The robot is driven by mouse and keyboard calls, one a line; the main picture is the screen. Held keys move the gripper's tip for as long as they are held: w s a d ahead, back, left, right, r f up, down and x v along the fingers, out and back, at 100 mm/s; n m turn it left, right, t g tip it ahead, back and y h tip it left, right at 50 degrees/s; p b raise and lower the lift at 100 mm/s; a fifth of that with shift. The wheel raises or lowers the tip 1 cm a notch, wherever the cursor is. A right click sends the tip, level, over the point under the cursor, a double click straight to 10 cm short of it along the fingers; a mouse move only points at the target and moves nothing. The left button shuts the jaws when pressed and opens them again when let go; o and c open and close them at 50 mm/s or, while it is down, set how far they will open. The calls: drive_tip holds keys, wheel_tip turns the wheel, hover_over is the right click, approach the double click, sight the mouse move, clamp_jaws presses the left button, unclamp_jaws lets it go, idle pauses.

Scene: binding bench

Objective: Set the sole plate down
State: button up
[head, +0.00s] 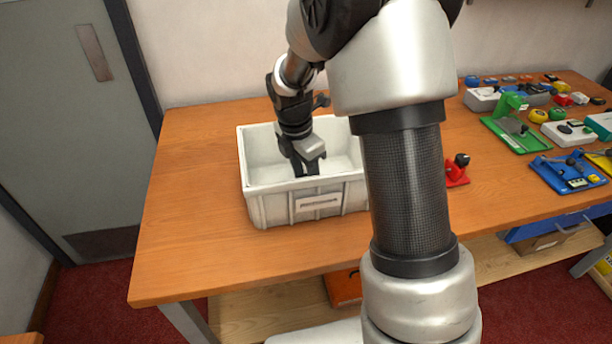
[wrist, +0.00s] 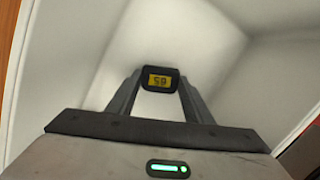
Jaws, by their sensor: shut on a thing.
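My gripper (head: 306,168) reaches down inside the white bin (head: 270,208), its fingers below the level of the rim. In the wrist view the two fingers close on a small dark piece with a yellow, numbered label (wrist: 160,80), which I take to be the sole plate. It is held at the fingertips, with the bin's pale inside walls and floor around it. Whether its underside touches the bin floor cannot be told. In the head view the piece is hidden by the bin's front wall and my gripper.
The bin stands on a wooden bench (head: 190,230), clear to its left. My arm hides the bin's right end. A red holder (head: 456,178) stands right of my arm. A green tray (head: 508,138), a blue tray (head: 560,180) and several small parts fill the bench's right side.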

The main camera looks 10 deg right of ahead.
drive_tip(key=o, duration=1.1)
drive_tip(key=shift+f, duration=0.1)
